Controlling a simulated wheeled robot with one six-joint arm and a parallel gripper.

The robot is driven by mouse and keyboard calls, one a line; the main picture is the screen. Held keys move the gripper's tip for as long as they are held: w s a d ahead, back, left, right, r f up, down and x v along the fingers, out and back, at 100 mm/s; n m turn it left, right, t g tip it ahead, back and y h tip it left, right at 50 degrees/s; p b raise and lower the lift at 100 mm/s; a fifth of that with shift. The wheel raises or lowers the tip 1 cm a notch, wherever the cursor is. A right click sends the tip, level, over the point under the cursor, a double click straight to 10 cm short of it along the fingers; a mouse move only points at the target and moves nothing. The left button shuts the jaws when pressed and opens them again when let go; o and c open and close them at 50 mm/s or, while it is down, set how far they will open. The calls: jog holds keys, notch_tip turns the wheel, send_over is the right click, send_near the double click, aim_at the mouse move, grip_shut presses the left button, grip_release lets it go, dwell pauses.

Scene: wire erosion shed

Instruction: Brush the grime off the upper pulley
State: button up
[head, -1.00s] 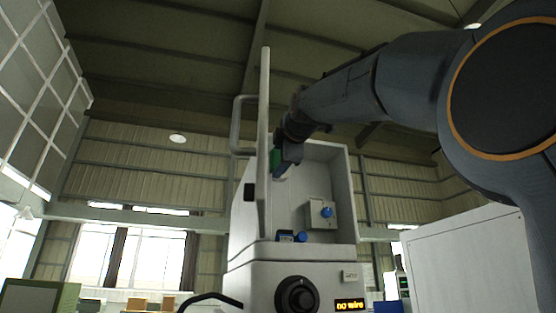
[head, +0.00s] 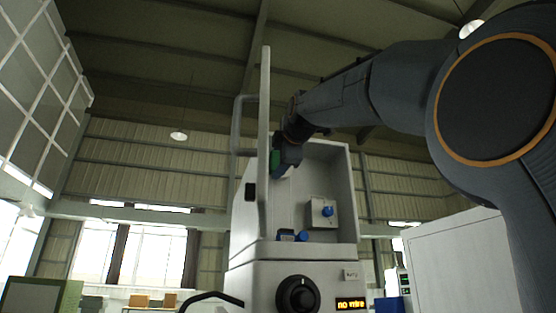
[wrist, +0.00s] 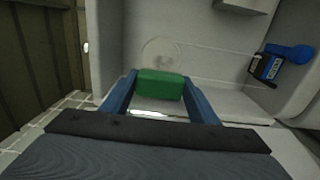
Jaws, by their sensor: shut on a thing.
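My gripper (wrist: 158,90) is shut on a green block (wrist: 160,85), which looks like the handle of the brush. Its blue fingers hold the block from both sides. In the head view my gripper (head: 284,172) and the green block (head: 275,159) are at the upper left part of the open machine cabinet. A pale, see-through round disc (wrist: 162,52), probably the upper pulley, shows on the cabinet's back wall just beyond the block. Bristles, any contact and any grime on the disc cannot be made out. The pulley cannot be seen in the head view.
The cabinet's right side wall (head: 349,190) and the upright open door (head: 264,130) flank the work space. Inside are a box with a blue knob (head: 327,211) and a small blue-and-black unit (head: 288,236), lower down. A dial (head: 297,295) and lit display (head: 352,303) are below.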

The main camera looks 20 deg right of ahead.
jog(key=shift+w, duration=0.25)
jog(key=d, duration=0.4)
dwell(0.4)
jog(key=shift+w+a, duration=0.1)
jog(key=shift+a, duration=1.9)
jog(key=shift+r+p, duration=0.3)
jog(key=shift+p, duration=0.05)
jog(key=shift+d+b, duration=0.3)
jog(key=shift+d, duration=1.7)
